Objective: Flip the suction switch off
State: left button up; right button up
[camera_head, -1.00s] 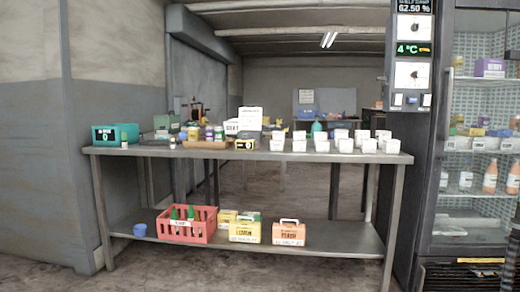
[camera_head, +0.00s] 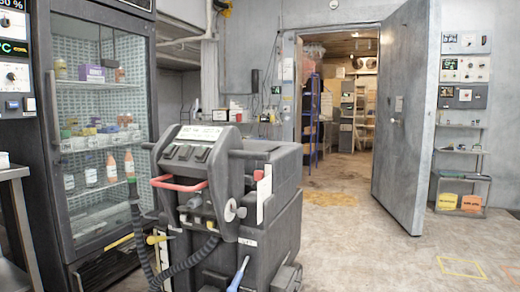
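A dark grey wheeled floor machine (camera_head: 268,195) stands in the middle of the camera_head view, in front of the glass-door fridge. Its sloped top console (camera_head: 196,137) carries a small row of dark rocker-like switches (camera_head: 185,153). Labels above them are too small to read, so I cannot tell which one is the suction switch or how it is set. A red bar handle (camera_head: 178,186) sits below the console, and a dark ribbed hose (camera_head: 190,262) hangs at the front. Neither of my grippers is in view.
The glass-door fridge (camera_head: 98,120) is behind the machine on the left, with a metal table edge (camera_head: 14,172) at far left. A heavy door (camera_head: 405,120) stands open at the back right. Concrete floor (camera_head: 375,260) is clear to the machine's right.

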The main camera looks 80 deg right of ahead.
aim_at(183, 154)
jog(key=z, duration=2.45)
jog(key=i+j+z, duration=0.35)
jog(key=i+j, duration=0.2)
